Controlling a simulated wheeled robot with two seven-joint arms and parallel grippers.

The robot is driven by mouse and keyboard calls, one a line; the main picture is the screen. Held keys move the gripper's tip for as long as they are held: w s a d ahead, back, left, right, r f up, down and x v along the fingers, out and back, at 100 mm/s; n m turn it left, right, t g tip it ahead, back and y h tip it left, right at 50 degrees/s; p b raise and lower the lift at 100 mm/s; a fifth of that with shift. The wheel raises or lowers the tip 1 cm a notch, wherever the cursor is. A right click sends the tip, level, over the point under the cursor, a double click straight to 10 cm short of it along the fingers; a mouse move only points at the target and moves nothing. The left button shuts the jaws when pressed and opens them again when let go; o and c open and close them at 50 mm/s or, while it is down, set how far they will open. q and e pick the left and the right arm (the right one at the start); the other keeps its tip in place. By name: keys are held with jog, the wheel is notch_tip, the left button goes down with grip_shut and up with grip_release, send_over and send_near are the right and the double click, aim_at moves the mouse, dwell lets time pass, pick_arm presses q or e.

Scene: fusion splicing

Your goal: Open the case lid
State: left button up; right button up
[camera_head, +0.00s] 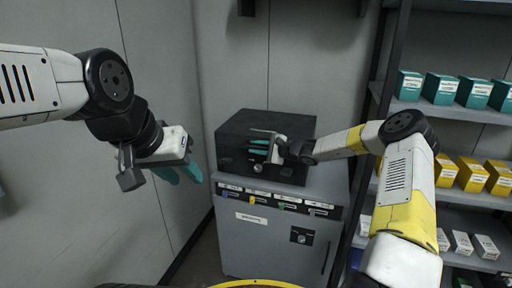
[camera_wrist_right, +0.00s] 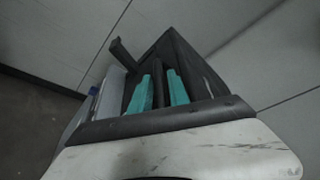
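The black case (camera_head: 235,140) sits on top of a grey cabinet in the head view, its lid looking closed. It also shows, dark and close, in the right wrist view (camera_wrist_right: 190,62). My right gripper (camera_head: 257,147) is at the case's front face, its two teal fingers pointing left across it. In the right wrist view the fingers (camera_wrist_right: 162,90) are parted, with a dark strip between them; I cannot tell whether they touch it. My left gripper (camera_head: 178,174) is held in the air left of the case, empty, its teal fingers apart.
The grey cabinet (camera_head: 260,241) has a row of coloured tags and labels along its upper front. Shelves at the right hold teal boxes (camera_head: 440,88), yellow boxes (camera_head: 472,172) and white boxes (camera_head: 462,242). A wall stands close behind the case.

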jog(key=shift+c, duration=0.2)
grip_shut()
dwell(1.1)
